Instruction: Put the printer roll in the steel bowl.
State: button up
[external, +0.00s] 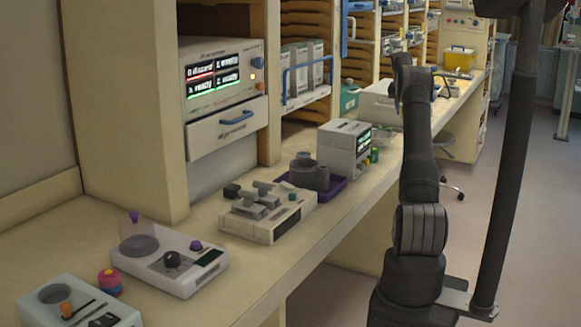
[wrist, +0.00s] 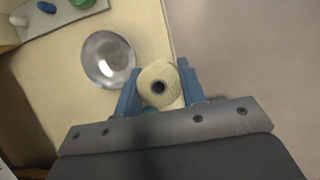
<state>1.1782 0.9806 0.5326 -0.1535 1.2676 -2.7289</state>
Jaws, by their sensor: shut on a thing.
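The printer roll (wrist: 160,72) is a pale cream cylinder with a dark core hole, seen end-on in the wrist view. My gripper (wrist: 158,85) is shut on it, with a blue finger on each side. The steel bowl (wrist: 107,58) is round and shiny. It stands on the cream counter just left of the roll in the wrist view, and its inside looks empty. The roll appears beside the bowl, not over it; its height above the counter is hard to tell. In the external view I cannot make out the bowl, the roll or my fingertips.
The counter edge (wrist: 172,35) runs just right of the bowl, with open floor beyond. A grey panel (wrist: 62,14) with a green item (wrist: 83,3) lies at the top left. Along the counter stand a grey printer-like box (external: 344,150), a purple tray (external: 330,189) and several devices.

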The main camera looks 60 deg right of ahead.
jog(key=shift+w+d+f, duration=0.2)
jog(key=shift+w+f, duration=5.45)
jog(key=shift+w, duration=0.15)
jog(key=shift+f, duration=0.3)
jog(key=o, duration=0.6)
jog(key=shift+f, duration=0.1)
jog(key=o, duration=0.4)
